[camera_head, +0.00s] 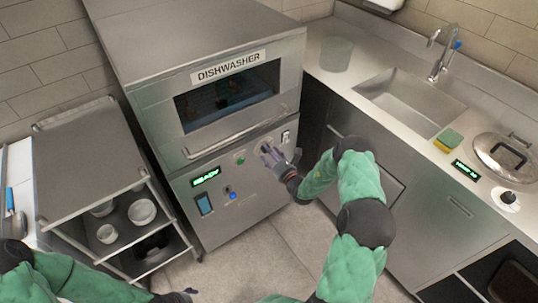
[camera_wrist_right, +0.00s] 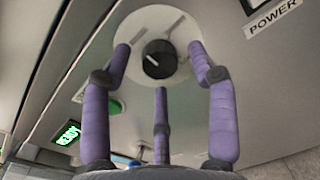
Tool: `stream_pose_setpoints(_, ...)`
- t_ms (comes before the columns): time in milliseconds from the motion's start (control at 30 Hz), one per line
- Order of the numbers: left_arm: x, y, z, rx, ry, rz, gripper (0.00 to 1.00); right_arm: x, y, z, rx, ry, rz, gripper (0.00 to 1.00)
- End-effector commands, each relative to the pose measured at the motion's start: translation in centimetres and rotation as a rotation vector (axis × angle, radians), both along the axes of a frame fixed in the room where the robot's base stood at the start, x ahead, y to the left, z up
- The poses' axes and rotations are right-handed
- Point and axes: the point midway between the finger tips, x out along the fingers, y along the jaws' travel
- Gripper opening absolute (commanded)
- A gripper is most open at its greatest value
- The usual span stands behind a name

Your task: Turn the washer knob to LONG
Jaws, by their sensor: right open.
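The dishwasher (camera_head: 215,105) stands in the middle of the head view, with its control panel on the lower front. In the right wrist view the black round knob (camera_wrist_right: 158,60) sits on a pale round plate (camera_wrist_right: 183,28), its white pointer mark toward the left. No LONG label is readable. My right gripper (camera_head: 270,155) is at the panel; its purple fingers are open and spread around the knob, apart from it in the wrist view. The gripper largely hides the knob in the head view. My left gripper (camera_head: 183,296) is low at the bottom edge, mostly cut off.
A green READY display (camera_head: 206,177), a green button (camera_head: 241,161) and a blue button (camera_head: 233,196) are on the panel. A POWER label (camera_wrist_right: 272,17) is beside the knob. A cart (camera_head: 85,165) with bowls stands left; a sink counter (camera_head: 325,88) is right.

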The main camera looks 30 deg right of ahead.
Motion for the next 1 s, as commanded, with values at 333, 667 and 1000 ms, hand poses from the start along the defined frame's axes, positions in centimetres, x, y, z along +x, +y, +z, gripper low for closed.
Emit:
stream_pose_setpoints(333, 0.00, 0.00, -0.17, 0.000, 0.000, 0.000, 0.68, 0.65, 0.07, 0.04, 0.000, 0.001, 0.001, 0.59)
stream_pose_setpoints(667, 0.00, 0.00, -0.17, 0.000, 0.000, 0.000, 0.68, 0.64, 0.06, 0.06, 0.000, 0.000, 0.001, 0.03)
stream_pose_setpoints(1000, 0.00, 0.00, 0.33, 0.000, 0.000, 0.000, 0.68, 0.65, 0.03, 0.21, 0.049, 0.003, 0.001, 0.03)
